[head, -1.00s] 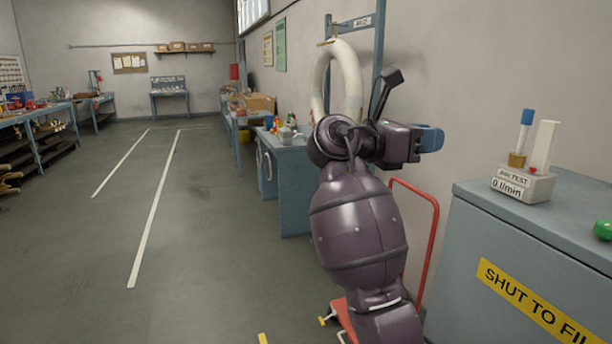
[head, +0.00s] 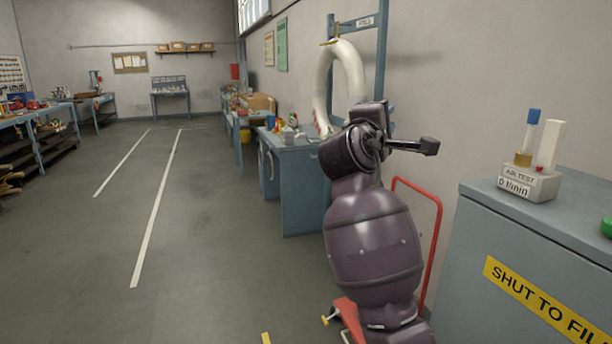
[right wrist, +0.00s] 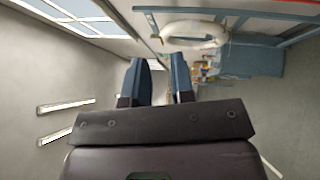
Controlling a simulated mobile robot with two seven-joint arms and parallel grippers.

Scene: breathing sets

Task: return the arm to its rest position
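My right arm rises from the bottom of the head view, with its dark wrist (head: 365,140) in front of the wall and the blue rack. The right gripper's fingers are hidden behind the wrist there. In the right wrist view my right gripper (right wrist: 160,72) shows two blue fingers apart with nothing between them. That view is turned on its side. The gripper is in free air and I see no contact with anything. My left gripper is not in view.
A grey-blue cabinet (head: 490,235) stands close on the right, with an air test meter (head: 530,175) on top. A red trolley frame (head: 438,235) is beside the arm. A white hose (head: 350,70) hangs on the blue rack (head: 380,45). Open floor (head: 220,240) lies to the left.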

